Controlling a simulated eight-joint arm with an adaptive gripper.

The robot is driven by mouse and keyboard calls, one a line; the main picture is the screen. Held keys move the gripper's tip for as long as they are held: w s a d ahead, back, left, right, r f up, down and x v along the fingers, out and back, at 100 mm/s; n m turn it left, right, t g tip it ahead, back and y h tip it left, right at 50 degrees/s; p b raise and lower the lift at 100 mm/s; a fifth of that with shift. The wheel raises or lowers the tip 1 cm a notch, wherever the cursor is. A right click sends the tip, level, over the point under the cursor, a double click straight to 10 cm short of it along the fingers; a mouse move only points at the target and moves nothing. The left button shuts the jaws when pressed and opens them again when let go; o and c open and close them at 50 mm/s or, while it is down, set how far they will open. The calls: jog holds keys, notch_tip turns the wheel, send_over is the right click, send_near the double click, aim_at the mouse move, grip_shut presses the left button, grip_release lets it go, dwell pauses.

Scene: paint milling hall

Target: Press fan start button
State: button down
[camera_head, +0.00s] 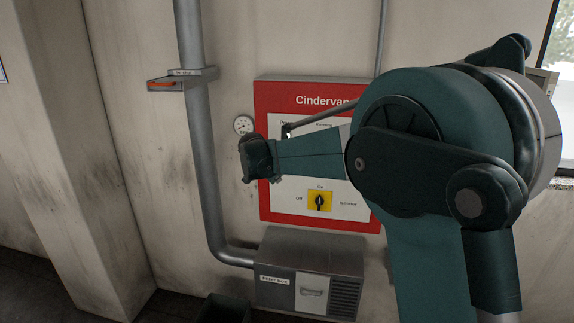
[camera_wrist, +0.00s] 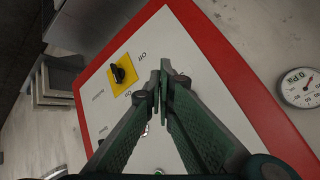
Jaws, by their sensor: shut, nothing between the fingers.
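The control panel is a white board with a red border (camera_head: 346,223), headed "Cinderva…" in the head view; my arm covers much of it. It fills the middle of the wrist view (camera_wrist: 190,30). A yellow plate with a black rotary switch (camera_head: 320,201) sits low on it and also shows in the wrist view (camera_wrist: 121,74). No fan start button can be made out clearly; a small whitish and reddish spot (camera_wrist: 146,130) is partly hidden by the fingers. My gripper (camera_wrist: 163,76) is shut and empty over the panel; contact cannot be told. Its fingertips are not distinct in the head view.
A round gauge (camera_head: 243,125) is on the wall left of the panel and shows in the wrist view (camera_wrist: 301,87). A grey pipe (camera_head: 199,130) runs down the wall. A grey metal box (camera_head: 280,290) stands below the panel. A small shelf (camera_head: 178,84) holds something orange.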

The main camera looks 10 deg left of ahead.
jog(key=w, duration=0.8)
jog(key=shift+w+p, duration=0.25)
jog(key=shift+p, duration=0.1)
jog(key=shift+w, duration=0.9)
dwell(2.4)
jog(key=shift+s, duration=0.1)
dwell(0.4)
jog(key=shift+s, duration=0.8)
jog(key=shift+s+b, duration=0.1)
jog(key=shift+b, duration=0.2)
jog(key=shift+s+b, duration=0.35)
jog(key=shift+s, duration=2.05)
